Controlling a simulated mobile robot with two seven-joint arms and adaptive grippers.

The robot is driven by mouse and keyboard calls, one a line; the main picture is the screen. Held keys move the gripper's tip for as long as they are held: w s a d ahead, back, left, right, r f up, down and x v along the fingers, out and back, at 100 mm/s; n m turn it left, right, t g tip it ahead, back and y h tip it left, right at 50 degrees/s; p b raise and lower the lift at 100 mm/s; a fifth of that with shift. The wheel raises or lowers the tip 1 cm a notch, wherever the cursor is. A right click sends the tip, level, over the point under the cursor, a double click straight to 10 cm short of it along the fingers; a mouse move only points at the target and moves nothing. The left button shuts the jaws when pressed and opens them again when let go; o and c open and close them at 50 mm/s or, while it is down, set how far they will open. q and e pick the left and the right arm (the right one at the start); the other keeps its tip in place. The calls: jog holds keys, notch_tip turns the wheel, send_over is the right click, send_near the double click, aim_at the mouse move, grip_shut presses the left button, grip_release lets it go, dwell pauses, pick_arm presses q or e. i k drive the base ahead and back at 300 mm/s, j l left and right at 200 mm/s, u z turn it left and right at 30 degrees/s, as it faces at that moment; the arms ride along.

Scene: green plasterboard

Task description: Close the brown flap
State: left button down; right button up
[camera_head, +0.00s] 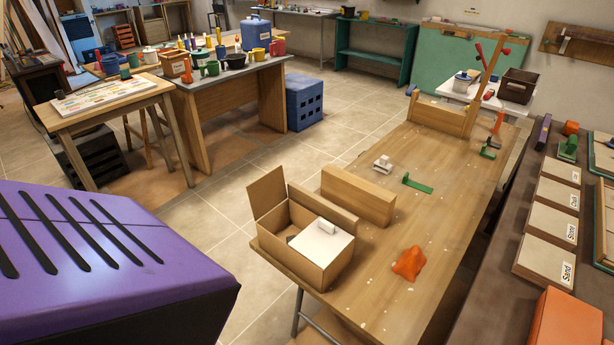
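An open-topped brown box (297,266) stands on the near left end of the wooden workbench. Its brown flap (267,193) stands up, roughly upright, at the box's left back side. A white flap (320,245) with a small white handle (326,226) lies across the right part of the box top. Neither of my grippers is in view, and nothing touches the brown flap.
The workbench (440,215) has a wooden beam (357,196) close behind the box. An orange lump (409,264), a green tool (417,184) and a small white block (383,164) lie on it. Open tiled floor (217,210) is left of the bench.

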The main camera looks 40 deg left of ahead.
aim_at(266, 193)
jog(key=j+z, duration=0.3)
jog(key=j, duration=0.2)
jog(key=k+j+z, duration=0.1)
jog(key=j+z, duration=0.25)
jog(key=j, duration=0.15)
jog(key=k+j, duration=0.1)
jog(key=j, duration=0.35)
jog(key=j+z, duration=0.1)
jog(key=j, duration=0.3)
jog(key=k+j+z, duration=0.1)
jog(key=j, duration=0.35)
jog(key=k+j, duration=0.2)
jog(key=j, duration=0.2)
jog(key=k+j+z, duration=0.1)
jog(key=j, duration=0.3)
